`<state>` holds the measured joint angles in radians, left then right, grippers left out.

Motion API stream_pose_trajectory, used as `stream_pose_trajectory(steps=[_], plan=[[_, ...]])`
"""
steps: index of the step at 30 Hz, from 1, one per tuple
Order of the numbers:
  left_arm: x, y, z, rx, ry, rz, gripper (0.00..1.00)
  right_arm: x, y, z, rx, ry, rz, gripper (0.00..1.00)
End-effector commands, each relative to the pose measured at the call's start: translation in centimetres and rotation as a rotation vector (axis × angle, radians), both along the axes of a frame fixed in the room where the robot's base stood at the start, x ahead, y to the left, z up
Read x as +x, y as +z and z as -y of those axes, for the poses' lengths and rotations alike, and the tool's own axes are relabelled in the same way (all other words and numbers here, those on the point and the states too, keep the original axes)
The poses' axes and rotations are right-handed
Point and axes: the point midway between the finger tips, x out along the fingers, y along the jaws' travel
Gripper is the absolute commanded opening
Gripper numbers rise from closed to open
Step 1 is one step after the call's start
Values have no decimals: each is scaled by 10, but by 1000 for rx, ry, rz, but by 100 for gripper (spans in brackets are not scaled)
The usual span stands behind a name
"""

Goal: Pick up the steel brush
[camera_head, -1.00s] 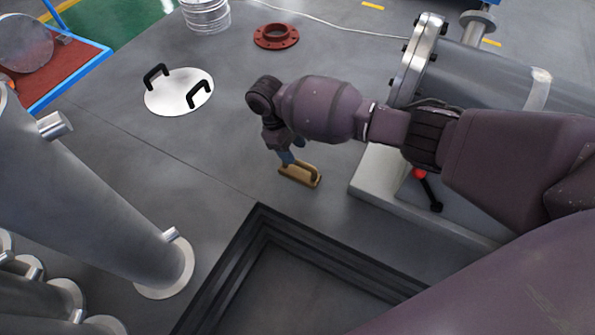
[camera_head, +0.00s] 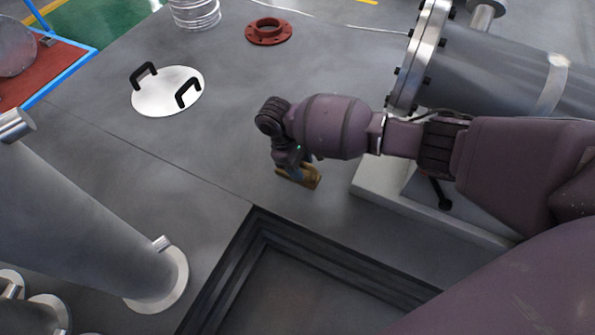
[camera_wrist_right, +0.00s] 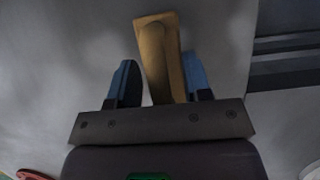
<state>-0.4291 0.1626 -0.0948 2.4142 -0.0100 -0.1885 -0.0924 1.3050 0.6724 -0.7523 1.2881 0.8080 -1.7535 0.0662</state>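The steel brush (camera_head: 311,180) is a tan block with a raised handle, lying on the grey floor plate. My right gripper (camera_head: 289,173) is right over it and hides its left part in the head view. In the right wrist view the brush (camera_wrist_right: 158,50) runs between the two blue fingers of the right gripper (camera_wrist_right: 160,82). A gap shows between the left finger and the brush. The right finger is close beside the brush; whether it touches cannot be told. The gripper is open around the brush. My left gripper is not in view.
A dark stepped recess (camera_head: 262,232) lies in front of the brush. A pale block (camera_head: 385,190) and a large flanged pipe (camera_head: 490,70) stand to the right. A white lid with black handles (camera_head: 165,92) and a red flange (camera_head: 268,32) lie farther back. The floor left of the brush is clear.

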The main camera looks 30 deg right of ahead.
Motion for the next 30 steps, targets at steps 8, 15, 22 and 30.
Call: stream_pose_trajectory(steps=[8,15,22,30], plan=[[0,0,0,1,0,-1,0,0,0,0,-1,0,-1,1],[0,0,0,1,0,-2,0,0,0,0,-1,0,-1,0],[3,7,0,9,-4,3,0,2,13,0,0,0,5,0],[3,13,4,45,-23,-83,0,6,68,0,0,0,20,0]])
